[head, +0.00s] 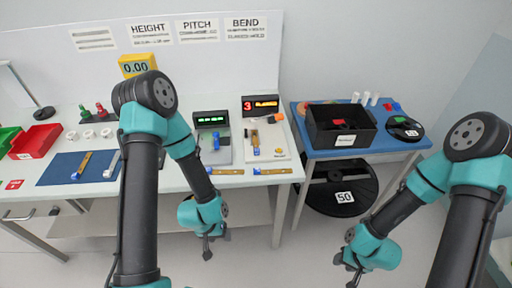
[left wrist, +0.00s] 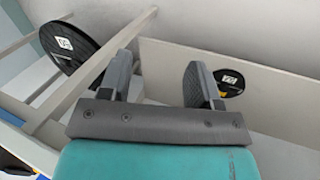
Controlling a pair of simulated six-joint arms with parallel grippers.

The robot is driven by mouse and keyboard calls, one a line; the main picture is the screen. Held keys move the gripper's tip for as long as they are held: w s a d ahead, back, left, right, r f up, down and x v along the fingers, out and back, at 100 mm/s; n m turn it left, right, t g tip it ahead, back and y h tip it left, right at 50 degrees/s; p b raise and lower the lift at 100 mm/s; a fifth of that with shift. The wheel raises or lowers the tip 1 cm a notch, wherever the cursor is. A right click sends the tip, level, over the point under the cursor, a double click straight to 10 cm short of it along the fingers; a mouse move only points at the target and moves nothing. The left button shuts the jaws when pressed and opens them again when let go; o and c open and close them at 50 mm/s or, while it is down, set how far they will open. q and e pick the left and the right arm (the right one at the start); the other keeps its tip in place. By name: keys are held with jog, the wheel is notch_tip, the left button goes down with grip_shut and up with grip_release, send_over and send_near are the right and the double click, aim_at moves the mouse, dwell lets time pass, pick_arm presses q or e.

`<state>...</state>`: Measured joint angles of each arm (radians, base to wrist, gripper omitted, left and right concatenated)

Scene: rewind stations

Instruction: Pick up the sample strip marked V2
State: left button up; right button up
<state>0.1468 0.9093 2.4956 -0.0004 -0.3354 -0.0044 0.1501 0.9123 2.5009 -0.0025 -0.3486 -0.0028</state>
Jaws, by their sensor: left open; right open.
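Several tan strips with blue ends show in the head view. One strip (head: 83,164) lies on the blue mat at the left, one (head: 254,140) stands on the right-hand station, and two lie near the table's front edge, one (head: 226,171) left and one (head: 272,171) right. Any V2 mark is too small to read. My left gripper (head: 208,248) is open and empty, hanging in front of the table's edge; its spread fingers show in the left wrist view (left wrist: 158,68). My right gripper (head: 352,268) is open and empty, in front of the blue side table, apart from everything.
The white table (head: 105,184) holds a red bin (head: 35,141), a blue mat (head: 50,170) and two stations with displays (head: 211,119) (head: 261,105). The blue side table (head: 375,142) carries a black box (head: 341,126). A black reel (head: 343,190) labelled 50 sits below it.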

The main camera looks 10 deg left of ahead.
pick_arm(q)
jog(key=w+d+r+m+g, duration=0.2)
jog(key=w+d+r, duration=0.2)
jog(key=w+r, duration=0.25)
notch_tip(320, 180, up, 28)
jog(key=m+t+y, duration=0.1)
jog(key=m+y, duration=0.3)
jog(key=m, duration=1)
send_over(256, 150)
jog(key=shift+a, duration=0.1)
notch_tip(256, 150, down, 12)
jog(key=shift+f, duration=0.1)
jog(key=shift+f, duration=0.1)
